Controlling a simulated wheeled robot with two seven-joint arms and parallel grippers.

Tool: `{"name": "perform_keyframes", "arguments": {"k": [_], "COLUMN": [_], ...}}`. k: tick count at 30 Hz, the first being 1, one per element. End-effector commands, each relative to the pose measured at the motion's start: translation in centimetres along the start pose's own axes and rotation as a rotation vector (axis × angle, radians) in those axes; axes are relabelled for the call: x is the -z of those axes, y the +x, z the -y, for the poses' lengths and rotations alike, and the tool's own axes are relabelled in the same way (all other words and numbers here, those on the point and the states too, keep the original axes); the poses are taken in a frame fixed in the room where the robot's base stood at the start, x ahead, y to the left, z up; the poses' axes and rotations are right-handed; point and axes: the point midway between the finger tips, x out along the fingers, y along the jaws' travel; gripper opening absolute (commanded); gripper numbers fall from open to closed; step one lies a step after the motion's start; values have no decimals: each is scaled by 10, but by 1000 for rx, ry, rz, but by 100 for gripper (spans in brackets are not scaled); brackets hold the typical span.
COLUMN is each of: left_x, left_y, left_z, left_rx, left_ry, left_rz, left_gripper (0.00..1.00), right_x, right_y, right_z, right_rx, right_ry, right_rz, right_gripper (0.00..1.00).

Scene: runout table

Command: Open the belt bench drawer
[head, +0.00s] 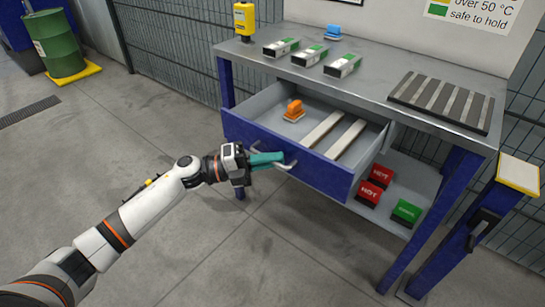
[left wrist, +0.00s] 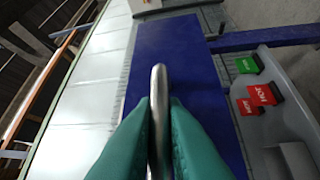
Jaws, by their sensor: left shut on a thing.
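The belt bench drawer (head: 321,169) has a blue front and stands pulled out from under the grey bench top. Inside it lie an orange-handled block (head: 293,111) and two pale strips (head: 322,130). My left gripper (head: 272,159), with teal fingers, is at the drawer front. In the left wrist view its fingers (left wrist: 159,140) are shut on the metal bar handle (left wrist: 158,90), with the blue drawer front (left wrist: 190,60) behind. My right gripper is in neither view.
Red HOT blocks (head: 381,174) and a green block (head: 406,212) sit on the lower shelf. The floor before the drawer is clear.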

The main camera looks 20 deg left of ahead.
Motion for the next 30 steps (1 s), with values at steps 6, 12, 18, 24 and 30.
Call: {"name": "perform_keyframes", "arguments": {"k": [6,12,18,24,30], "left_x": [0,0,0,0,0], "left_y": [0,0,-2,-28,-72], "left_z": [1,0,1,2,2], "left_rx": [1,1,1,5,5], "left_ry": [0,0,-1,-3,-2], "left_rz": [-1,-1,-1,-2,-2], "left_gripper": [0,20,20,20,20], "right_x": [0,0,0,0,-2], "right_y": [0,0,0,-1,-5], "right_z": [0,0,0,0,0], "right_rx": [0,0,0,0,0], "right_ry": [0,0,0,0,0], "right_rz": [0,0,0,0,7], "right_gripper": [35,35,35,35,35]}}
